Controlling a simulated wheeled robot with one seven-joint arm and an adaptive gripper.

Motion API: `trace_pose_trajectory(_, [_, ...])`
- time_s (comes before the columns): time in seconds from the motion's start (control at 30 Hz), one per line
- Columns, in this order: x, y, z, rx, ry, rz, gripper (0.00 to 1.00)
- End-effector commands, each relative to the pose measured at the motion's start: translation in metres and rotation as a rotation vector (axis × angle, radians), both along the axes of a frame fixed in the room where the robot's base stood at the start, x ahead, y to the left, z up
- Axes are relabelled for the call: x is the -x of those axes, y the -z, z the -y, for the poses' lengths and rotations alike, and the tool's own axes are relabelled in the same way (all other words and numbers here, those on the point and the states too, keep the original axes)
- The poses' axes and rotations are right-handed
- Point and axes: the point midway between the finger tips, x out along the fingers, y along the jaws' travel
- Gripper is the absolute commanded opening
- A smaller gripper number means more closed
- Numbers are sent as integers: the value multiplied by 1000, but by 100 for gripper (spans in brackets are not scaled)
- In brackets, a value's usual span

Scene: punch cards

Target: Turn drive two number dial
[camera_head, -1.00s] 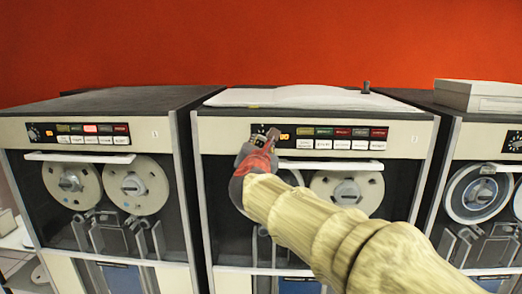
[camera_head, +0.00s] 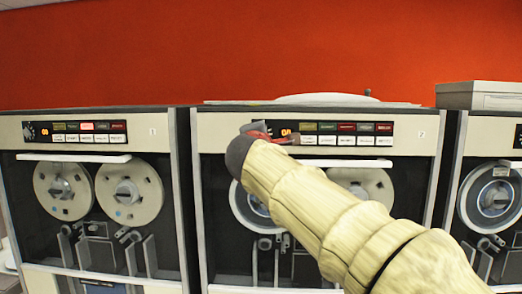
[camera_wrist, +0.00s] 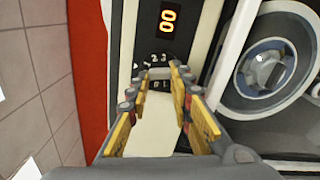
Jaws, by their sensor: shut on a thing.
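Drive two (camera_head: 421,165) is the middle cabinet, with a panel of coloured and white buttons and a lit orange display (camera_head: 286,132) that also shows in the wrist view (camera_wrist: 168,20), reading 00. My gripper (camera_head: 262,130) is at the left end of this panel, largely hidden by my arm in the head view. In the wrist view my gripper (camera_wrist: 160,73) has its two yellow-padded fingers on either side of the number dial (camera_wrist: 158,74), shut on it. Small white digits, including 2 and 3, show beside the fingertips. The dial is mostly hidden and its pointer setting is unclear.
A similar drive (camera_head: 90,190) stands to the left and another (camera_head: 490,200) to the right. A tape reel (camera_wrist: 268,65) lies close to the right of my gripper in the wrist view.

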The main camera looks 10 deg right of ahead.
Motion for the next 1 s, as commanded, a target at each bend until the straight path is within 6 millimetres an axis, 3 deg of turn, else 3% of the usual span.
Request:
trace_pose_trajectory(0.4, [0, 1, 0, -188, 2, 59, 0])
trace_pose_trajectory(0.97, [-1, 0, 0, -216, 2, 67, 0])
trace_pose_trajectory(1.0, [-1, 0, 0, -216, 2, 67, 23])
